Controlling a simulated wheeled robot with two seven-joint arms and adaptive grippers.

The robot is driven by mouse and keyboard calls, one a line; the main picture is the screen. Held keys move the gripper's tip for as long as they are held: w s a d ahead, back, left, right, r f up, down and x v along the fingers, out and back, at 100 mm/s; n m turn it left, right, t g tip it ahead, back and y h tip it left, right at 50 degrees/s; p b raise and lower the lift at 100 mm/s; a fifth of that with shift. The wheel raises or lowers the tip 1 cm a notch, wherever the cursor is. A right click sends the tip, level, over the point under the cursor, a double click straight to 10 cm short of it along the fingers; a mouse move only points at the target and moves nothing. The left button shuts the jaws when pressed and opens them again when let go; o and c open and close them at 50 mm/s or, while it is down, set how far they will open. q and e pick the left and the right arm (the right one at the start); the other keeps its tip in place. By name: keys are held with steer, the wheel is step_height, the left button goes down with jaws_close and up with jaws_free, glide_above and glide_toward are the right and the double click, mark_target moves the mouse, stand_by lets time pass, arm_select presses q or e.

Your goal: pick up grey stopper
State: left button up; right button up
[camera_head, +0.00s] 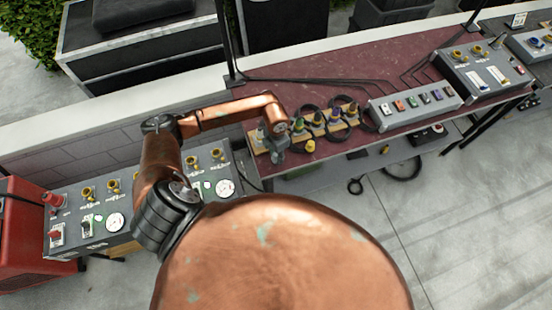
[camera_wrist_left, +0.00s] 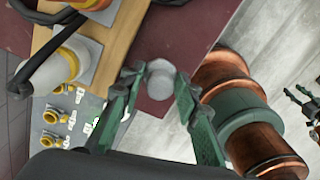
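The grey stopper (camera_wrist_left: 160,74) is a small, round, pale grey piece in the left wrist view. It sits between the fingertips of my left gripper (camera_wrist_left: 156,82), which appear to touch it on both sides. Below it are the maroon table's front edge and the floor. In the head view my left gripper (camera_head: 276,147) hangs over the front left of the table, beside the wooden block, and hides the stopper. My right gripper (camera_wrist_left: 304,104) shows small at the right edge of the left wrist view, with its fingers apart.
A wooden block (camera_wrist_left: 108,50) with coloured, cabled connectors lies beside the left gripper on the maroon table (camera_head: 330,70). A yellow stopper (camera_head: 310,146) is close by. A grey switch box (camera_head: 415,108) stands right; a gauge panel (camera_head: 90,225) is at left.

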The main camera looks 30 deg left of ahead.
arm_select(q)
steer(key=c, duration=0.5)
steer(key=shift+r, duration=0.1)
steer(key=shift+c, duration=0.2)
